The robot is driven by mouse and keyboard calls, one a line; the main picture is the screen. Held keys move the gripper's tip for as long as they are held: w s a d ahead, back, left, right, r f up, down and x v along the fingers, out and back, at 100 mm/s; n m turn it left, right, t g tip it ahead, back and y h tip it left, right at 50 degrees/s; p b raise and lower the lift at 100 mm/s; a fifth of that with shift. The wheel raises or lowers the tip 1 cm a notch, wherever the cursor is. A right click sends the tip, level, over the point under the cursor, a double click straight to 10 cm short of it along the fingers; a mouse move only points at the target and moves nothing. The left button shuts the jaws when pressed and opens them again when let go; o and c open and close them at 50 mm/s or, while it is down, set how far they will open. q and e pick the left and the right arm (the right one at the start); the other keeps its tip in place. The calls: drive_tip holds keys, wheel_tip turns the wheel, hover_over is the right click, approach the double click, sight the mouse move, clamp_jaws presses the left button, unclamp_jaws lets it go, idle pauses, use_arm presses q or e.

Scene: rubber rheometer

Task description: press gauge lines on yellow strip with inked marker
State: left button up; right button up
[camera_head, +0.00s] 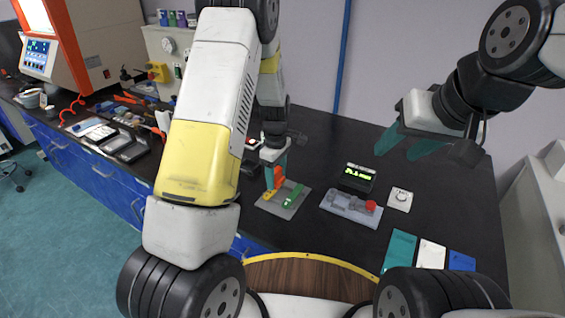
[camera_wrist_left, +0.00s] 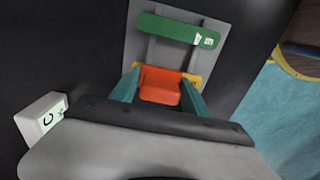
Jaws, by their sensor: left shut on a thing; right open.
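My left gripper (camera_head: 274,170) has its teal fingers shut on the orange-red marker (camera_head: 279,174), which also shows between the fingers in the left wrist view (camera_wrist_left: 160,86). The marker is over the yellow strip (camera_head: 269,194), hiding most of it in the wrist view, where a bit of yellow (camera_wrist_left: 194,78) shows at its right. I cannot tell whether the marker touches the strip. The strip lies on a grey tray (camera_head: 289,209) beside a green strip (camera_head: 293,195), which has a small white label in the wrist view (camera_wrist_left: 178,28). My right gripper (camera_head: 411,147) is open and empty above the bench.
Teal, white and blue sheets (camera_head: 431,254) lie near the front right.

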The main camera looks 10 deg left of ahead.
idle(0.4)
use_arm(q)
drive_tip(key=shift+r, duration=3.5)
